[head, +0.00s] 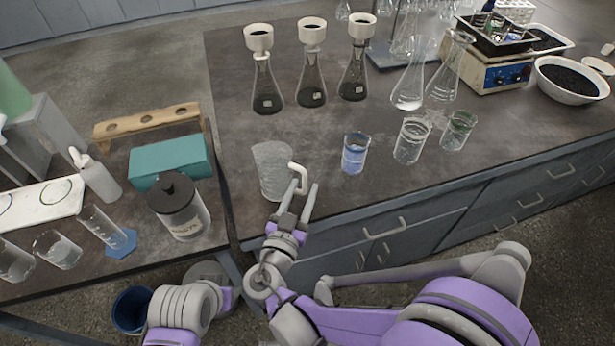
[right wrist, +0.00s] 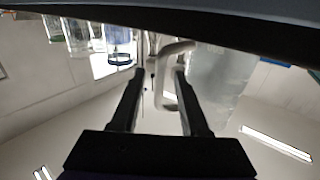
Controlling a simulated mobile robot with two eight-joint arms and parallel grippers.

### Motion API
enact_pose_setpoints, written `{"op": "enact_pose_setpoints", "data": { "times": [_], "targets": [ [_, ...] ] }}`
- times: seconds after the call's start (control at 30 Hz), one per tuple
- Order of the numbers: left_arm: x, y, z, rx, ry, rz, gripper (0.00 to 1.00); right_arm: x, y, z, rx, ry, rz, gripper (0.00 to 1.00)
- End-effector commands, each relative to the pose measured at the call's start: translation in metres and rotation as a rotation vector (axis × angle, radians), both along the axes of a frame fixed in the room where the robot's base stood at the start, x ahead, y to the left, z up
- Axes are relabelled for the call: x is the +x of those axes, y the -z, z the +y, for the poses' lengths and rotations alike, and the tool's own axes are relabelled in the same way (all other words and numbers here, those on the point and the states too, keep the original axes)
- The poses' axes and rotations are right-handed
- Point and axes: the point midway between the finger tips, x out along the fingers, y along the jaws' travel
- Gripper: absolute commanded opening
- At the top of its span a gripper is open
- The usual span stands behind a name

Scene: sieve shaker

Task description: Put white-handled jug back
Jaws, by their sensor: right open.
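The clear jug with the white handle (head: 270,168) stands upright on the dark bench near its front left corner. Its white handle (head: 303,177) points right, toward my right gripper. In the right wrist view the white handle (right wrist: 165,80) shows between and just past the two open fingers (right wrist: 158,74), and the jug body (right wrist: 218,75) is on the right. Whether the fingers touch the handle I cannot tell. My left gripper is not in the head view.
A blue-liquid beaker (head: 355,155) stands right of the jug, with two more beakers beyond. Flasks with funnels (head: 312,85) stand behind. A lidded jar (head: 180,208) and teal box (head: 170,160) are on the left bench. Bench between jug and flasks is clear.

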Motion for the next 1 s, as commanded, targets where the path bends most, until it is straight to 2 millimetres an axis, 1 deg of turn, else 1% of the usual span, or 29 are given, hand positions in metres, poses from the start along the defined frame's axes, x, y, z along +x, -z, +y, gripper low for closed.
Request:
{"op": "enact_pose_setpoints", "data": {
  "times": [0.03,0.2,0.3,0.4,0.53,1.0],
  "targets": [
    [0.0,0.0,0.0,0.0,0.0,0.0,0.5,-0.012,0.0,0.006,0.002,-0.006,-0.001,0.45],
    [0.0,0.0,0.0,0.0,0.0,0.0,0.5,-0.043,0.0,0.015,0.0,-0.005,0.0,0.45],
    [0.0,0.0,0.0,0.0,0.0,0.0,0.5,-0.056,0.0,0.018,0.001,-0.004,0.0,0.45],
    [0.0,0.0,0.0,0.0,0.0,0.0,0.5,-0.064,0.0,0.02,0.0,-0.002,-0.001,0.45],
    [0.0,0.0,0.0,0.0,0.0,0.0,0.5,-0.068,0.001,0.021,-0.001,-0.001,-0.001,0.45],
    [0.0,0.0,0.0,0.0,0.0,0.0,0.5,-0.067,0.001,0.021,-0.001,0.0,-0.001,0.45]
  ]
}}
